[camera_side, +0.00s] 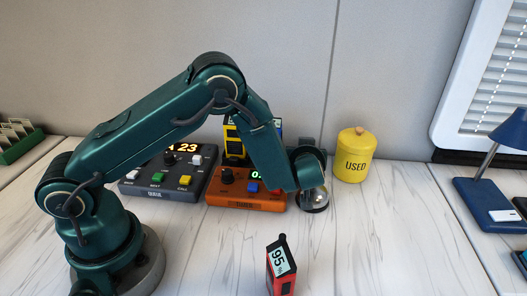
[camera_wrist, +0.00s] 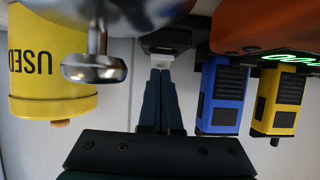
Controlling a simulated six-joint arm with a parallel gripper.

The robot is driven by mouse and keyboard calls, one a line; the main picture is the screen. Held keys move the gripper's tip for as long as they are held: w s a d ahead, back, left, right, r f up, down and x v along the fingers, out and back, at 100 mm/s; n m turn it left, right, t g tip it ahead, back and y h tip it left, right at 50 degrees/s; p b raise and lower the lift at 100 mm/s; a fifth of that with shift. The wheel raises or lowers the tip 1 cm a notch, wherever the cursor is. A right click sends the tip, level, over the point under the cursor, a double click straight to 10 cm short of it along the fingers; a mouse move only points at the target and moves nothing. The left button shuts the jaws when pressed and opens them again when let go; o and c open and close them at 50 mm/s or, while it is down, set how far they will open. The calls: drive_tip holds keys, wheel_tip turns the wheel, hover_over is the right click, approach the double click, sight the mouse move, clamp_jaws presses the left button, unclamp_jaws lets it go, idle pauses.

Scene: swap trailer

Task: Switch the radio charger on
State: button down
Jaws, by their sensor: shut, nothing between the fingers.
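My gripper (camera_wrist: 161,72) is shut and empty, its dark fingers together in the middle of the upside-down wrist view. Just beyond the tips is a small dark grey box (camera_wrist: 165,38); I cannot tell whether they touch or whether it is part of the radio charger. A blue radio (camera_wrist: 221,97) and a yellow radio (camera_wrist: 279,100) stand side by side at a dark base, to the right of the fingers. In the side view the yellow radio (camera_side: 235,143) shows behind the orange tuner; my wrist hides the fingertips and most of the charger area.
The orange tuner (camera_side: 235,201) and grey queue console (camera_side: 160,191) stand left of my wrist. A metal bell (camera_side: 316,199) is just below it. A yellow "USED" canister (camera_side: 354,157) stands to the right. A red device (camera_side: 281,266) is in front.

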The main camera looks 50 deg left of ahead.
drive_tip(key=shift+w+a+f+g+h, duration=0.1)
drive_tip(key=shift+a+f+g+h, duration=0.1)
drive_tip(key=shift+g+h, duration=0.1)
drive_tip(key=shift+w, duration=0.1)
drive_tip(key=shift+w+a+r, duration=0.25)
drive_tip(key=shift+w+a, duration=0.2)
drive_tip(key=shift+r, duration=0.15)
drive_tip(key=shift+r, duration=0.3)
drive_tip(key=r, duration=0.3)
drive_tip(key=d+r, duration=0.1)
drive_tip(key=shift+s+r, duration=0.15)
drive_tip(key=shift+s, duration=0.25)
drive_tip(key=r+v, duration=0.1)
drive_tip(key=v, duration=0.7)
drive_tip(key=shift+a+r, duration=0.2)
drive_tip(key=shift+r, duration=0.05)
